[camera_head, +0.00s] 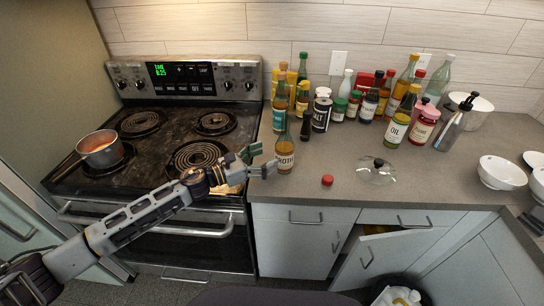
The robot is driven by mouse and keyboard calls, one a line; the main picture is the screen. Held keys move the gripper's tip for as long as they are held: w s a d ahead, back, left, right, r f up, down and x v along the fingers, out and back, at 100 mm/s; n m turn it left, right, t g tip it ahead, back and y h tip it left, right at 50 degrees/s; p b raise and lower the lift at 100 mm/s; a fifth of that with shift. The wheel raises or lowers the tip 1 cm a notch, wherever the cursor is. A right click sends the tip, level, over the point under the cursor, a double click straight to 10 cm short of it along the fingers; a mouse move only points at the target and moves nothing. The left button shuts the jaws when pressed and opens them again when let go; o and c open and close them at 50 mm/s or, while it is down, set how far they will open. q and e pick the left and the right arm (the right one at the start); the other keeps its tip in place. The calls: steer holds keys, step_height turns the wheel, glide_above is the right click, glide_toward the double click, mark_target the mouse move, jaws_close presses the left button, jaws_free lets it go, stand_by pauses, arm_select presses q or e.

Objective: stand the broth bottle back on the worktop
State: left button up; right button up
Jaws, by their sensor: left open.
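The broth bottle (285,157), amber with a pale label, stands upright on the grey worktop (340,200) near its front edge, just right of the stove. My left gripper (265,161) reaches in from the left with its fingers spread, its tips close to the left side of the bottle. I cannot tell whether a fingertip touches the glass. My right gripper is not in view.
A small red cap (327,180) and a clear glass lid (377,171) lie on the worktop to the right. A pot (100,150) sits on the coil stove (165,118). A cabinet door (385,258) below stands ajar.

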arm_select(q)
steer(key=shift+v, duration=0.9)
steer(key=shift+b+v, duration=0.45)
steer(key=shift+v, duration=0.85)
